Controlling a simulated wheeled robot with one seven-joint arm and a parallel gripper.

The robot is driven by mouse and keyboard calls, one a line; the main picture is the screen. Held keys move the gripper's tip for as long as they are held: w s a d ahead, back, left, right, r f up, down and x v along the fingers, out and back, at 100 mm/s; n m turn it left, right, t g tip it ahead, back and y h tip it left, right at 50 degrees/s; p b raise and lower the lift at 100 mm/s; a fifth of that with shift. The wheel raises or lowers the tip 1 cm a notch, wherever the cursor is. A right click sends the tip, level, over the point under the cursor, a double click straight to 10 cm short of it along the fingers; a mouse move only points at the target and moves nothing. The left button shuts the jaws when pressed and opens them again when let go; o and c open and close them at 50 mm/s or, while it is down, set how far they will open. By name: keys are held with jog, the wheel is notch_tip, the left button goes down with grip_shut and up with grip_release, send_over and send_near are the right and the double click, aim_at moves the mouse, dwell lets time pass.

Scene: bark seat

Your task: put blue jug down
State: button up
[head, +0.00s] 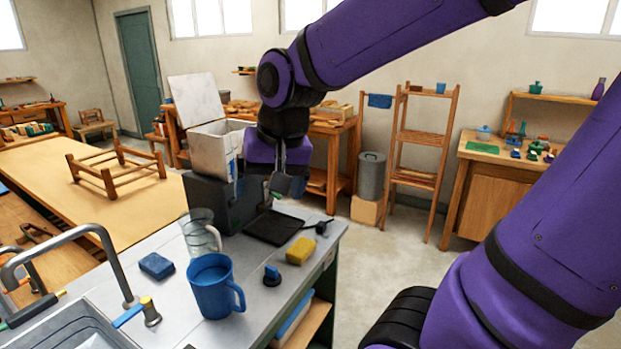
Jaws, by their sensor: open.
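The blue jug (213,287) stands upright on the grey counter (180,328) near its front, with its handle to the right. A clear glass jug (200,234) stands just behind it. My gripper (281,184) is up and behind the jug, clear of it, in front of a dark machine with a white lidded box on top. Its fingers point down and are open. Nothing shows between them, though the fingertips are small and dark against the machine.
On the counter are a blue sponge (156,266), a yellow sponge (300,250), a small blue-topped item (271,275) and a black tray (273,228). A sink with a tap (85,234) is at the left. The dark machine (208,203) stands at the back.

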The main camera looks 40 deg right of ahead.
jog(key=s+d+r+n+t, duration=0.1)
jog(key=s+r+n, duration=0.3)
jog(key=s, duration=0.5)
jog(key=shift+n+t+h, duration=0.3)
jog(key=shift+n+h, duration=0.1)
jog(key=shift+c, duration=0.3)
dwell(0.4)
